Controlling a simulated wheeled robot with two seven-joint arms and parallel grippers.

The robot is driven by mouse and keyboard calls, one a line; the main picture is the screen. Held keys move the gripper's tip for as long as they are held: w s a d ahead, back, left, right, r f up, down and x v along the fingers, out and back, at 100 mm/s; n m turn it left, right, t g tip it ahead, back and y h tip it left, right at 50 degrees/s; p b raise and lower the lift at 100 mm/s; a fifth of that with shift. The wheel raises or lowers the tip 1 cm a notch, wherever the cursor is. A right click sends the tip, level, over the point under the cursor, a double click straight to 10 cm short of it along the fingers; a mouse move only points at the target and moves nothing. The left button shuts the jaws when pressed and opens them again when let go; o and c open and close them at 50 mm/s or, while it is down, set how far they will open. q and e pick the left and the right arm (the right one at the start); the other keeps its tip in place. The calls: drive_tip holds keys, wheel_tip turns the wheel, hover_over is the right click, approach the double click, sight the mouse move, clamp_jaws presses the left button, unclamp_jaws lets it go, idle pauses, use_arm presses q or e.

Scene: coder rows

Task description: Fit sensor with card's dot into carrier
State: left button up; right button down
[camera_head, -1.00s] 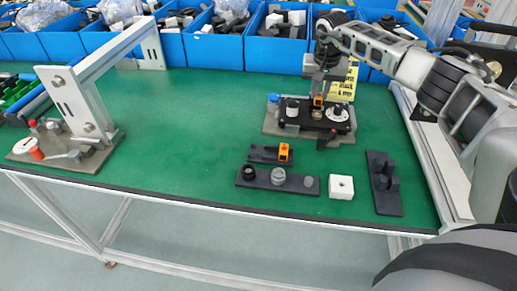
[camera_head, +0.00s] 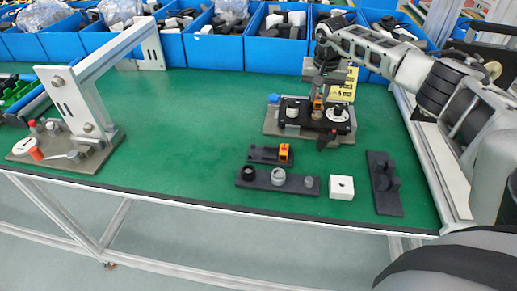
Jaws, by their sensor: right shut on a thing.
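My right gripper (camera_head: 318,97) points down over the black carrier (camera_head: 300,115) on a grey base plate (camera_head: 270,129). It is shut on a small orange and black sensor (camera_head: 318,104), which is at the carrier between a white round knob and a white disc. The fingers partly hide it, and I cannot tell whether it is seated. Another orange-topped sensor (camera_head: 285,152) stands in a dark holder (camera_head: 262,155) nearer the front. A yellow card (camera_head: 349,85) stands behind the carrier, partly hidden by my arm; its dot cannot be made out. My left gripper is not in view.
A dark rack (camera_head: 240,180) with round parts, a white block (camera_head: 341,187) and a dark stepped fixture (camera_head: 384,185) lie in front. A grey frame fixture (camera_head: 80,110) stands left. Blue bins (camera_head: 215,52) line the back. The green table's middle is clear.

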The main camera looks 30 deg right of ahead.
drive_tip(key=shift+f, duration=0.25)
idle(0.4)
drive_tip(key=c, duration=1.2)
unclamp_jaws()
drive_tip(key=shift+c, duration=0.2)
drive_tip(key=shift+r, duration=0.1)
wheel_tip(320, 180, up, 16)
drive_tip(key=s+a, duration=0.2)
drive_tip(key=shift+s+f+b, duration=0.2)
drive_tip(key=shift+f+b, duration=0.05)
drive_tip(key=shift+b, duration=0.2)
